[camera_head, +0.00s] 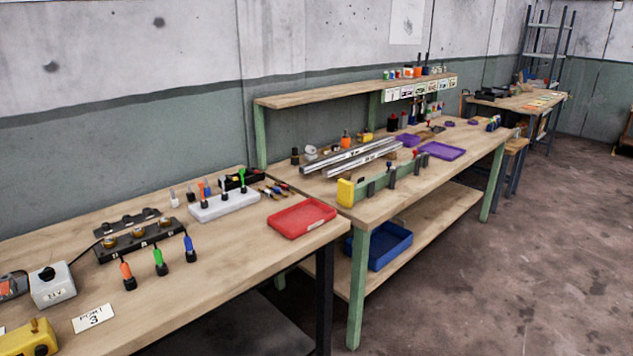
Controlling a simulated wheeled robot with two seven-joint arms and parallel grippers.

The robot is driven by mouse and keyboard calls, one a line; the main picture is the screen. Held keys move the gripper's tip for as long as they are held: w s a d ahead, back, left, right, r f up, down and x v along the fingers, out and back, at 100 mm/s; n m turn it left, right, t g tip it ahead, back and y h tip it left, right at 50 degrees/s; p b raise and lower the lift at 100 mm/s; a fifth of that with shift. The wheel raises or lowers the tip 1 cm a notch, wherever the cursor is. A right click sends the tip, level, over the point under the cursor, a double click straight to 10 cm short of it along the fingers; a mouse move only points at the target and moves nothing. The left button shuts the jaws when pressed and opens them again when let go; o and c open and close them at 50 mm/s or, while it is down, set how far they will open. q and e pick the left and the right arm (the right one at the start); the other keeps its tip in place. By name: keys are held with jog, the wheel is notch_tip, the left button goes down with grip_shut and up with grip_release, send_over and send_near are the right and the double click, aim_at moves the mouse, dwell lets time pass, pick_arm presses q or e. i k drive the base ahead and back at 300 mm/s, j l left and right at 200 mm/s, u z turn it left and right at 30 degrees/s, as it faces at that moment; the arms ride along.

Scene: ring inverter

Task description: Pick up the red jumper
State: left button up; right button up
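An orange-red piece with a black base (126,272), the likeliest red jumper, stands upright on the near wooden bench. A similar green piece (159,260) and a blue piece (189,245) stand to its right in a row. Behind them lies a black panel (139,240) with several round brass-coloured sockets. Another small orange-red item (206,188) stands behind a white block (224,204). Neither of my grippers shows in the head view.
A red tray (301,218) lies near the bench's right end. A grey switch box (52,284), a yellow box (29,338) and a "PORT 3" card (93,318) lie at the left. Bare wood is in front of the coloured pieces. A second bench (395,200) stands beyond.

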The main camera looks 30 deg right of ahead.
aim_at(284, 187)
jog(key=i+l+z, duration=0.7)
jog(key=i+l, duration=0.1)
